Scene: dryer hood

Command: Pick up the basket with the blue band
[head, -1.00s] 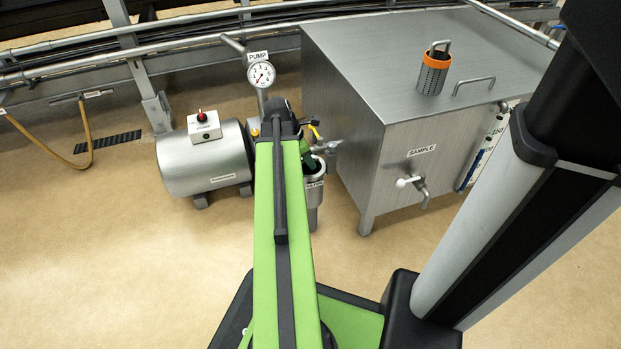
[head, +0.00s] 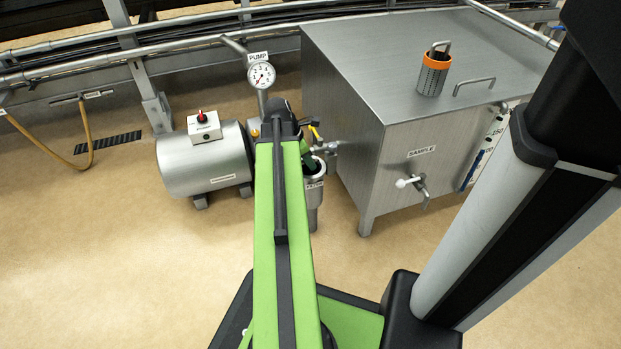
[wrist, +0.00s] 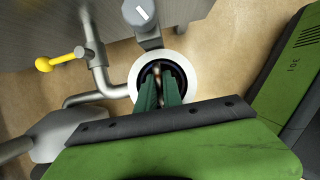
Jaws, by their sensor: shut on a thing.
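My gripper (wrist: 160,78) points down into the round mouth of the filter housing (wrist: 137,72) in the wrist view. Its two green fingers are close together, shut on a small pale piece deep inside, which looks like the handle of a basket. A dark, slightly bluish ring shows just inside the pale rim; most of the basket is hidden by the fingers and the housing. In the head view my gripper (head: 305,154) is partly behind my arm, above the filter housing (head: 314,205). A basket with an orange band (head: 433,75) stands upright on the steel tank.
The steel tank (head: 345,100) stands close on the right of the housing, with a sample tap (head: 412,185). A pump (head: 205,165) and gauge (head: 261,76) are to the left. A yellow-handled valve (wrist: 44,64) and pipes sit beside the housing. The front floor is clear.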

